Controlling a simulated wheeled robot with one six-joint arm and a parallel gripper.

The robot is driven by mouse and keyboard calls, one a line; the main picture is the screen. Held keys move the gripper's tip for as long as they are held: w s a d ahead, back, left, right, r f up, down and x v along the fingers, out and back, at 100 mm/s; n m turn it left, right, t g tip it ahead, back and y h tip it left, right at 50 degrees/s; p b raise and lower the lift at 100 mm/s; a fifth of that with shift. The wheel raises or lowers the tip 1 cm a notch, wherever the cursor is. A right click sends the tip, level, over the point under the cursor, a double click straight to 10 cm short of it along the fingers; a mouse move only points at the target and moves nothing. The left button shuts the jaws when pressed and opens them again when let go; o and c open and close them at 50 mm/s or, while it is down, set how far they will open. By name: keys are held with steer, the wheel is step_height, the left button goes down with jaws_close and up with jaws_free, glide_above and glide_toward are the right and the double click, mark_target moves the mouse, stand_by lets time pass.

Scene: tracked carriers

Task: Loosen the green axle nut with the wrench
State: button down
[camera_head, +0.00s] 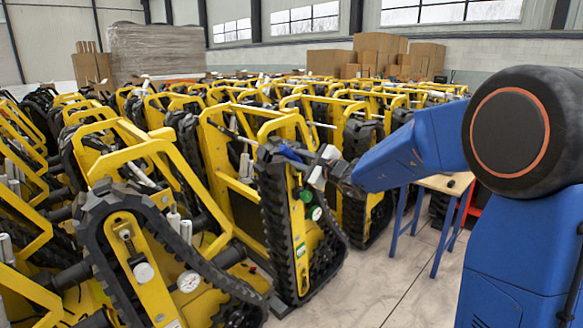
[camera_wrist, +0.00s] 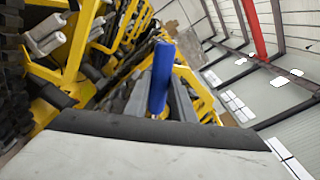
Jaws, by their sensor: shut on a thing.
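My gripper (camera_head: 318,166) is shut on a blue-handled tool, the wrench (camera_head: 289,153), beside the upper end of a tracked carrier's black track. In the wrist view, the blue handle (camera_wrist: 161,78) stands up from between the dark grey fingers. The wrench's working end is hidden in both views. I cannot tell which is the axle nut, or whether the wrench touches either.
The tracked carrier (camera_head: 226,150) stands among several like it, packed closely to the left and behind. Another track (camera_head: 110,205) is close in the foreground. A small wooden-topped table (camera_head: 448,184) with blue legs stands behind my arm. Bare floor (camera_head: 385,270) lies at the front right.

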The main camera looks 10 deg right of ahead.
steer(key=w+d+r+m, duration=0.3)
steer(key=d+r+m, duration=0.1)
steer(key=m, duration=0.1)
steer(key=shift+d, duration=0.2)
steer(key=shift+x, duration=1.7)
stand_by(3.3)
stand_by(0.3)
steer(key=c, duration=2)
jaws_free()
steer(key=shift+c, duration=0.2)
jaws_close()
